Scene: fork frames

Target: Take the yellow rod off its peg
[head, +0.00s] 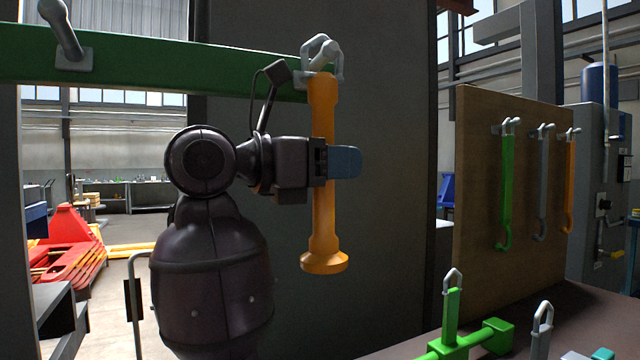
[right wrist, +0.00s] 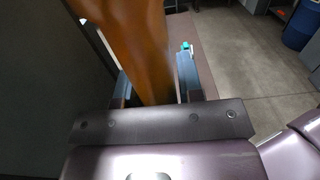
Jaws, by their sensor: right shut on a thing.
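The yellow rod (head: 323,215) hangs upright in the head view, its top at the grey peg (head: 322,55) on the green beam (head: 150,66). A grey loop at the rod's top is around or against the peg; I cannot tell which. My right gripper (head: 343,162) is shut on the rod's upper middle, with a blue fingertip showing at its right. In the right wrist view the rod (right wrist: 135,45) looks orange-brown and passes between the blue fingers (right wrist: 155,85). My left gripper is not in view.
A brown board (head: 480,220) at the right carries green, grey and orange hooked tools. A table (head: 570,300) at the lower right holds green parts (head: 470,338) with grey loops. A second peg (head: 62,30) is at the beam's left. A dark panel (head: 390,200) stands behind the rod.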

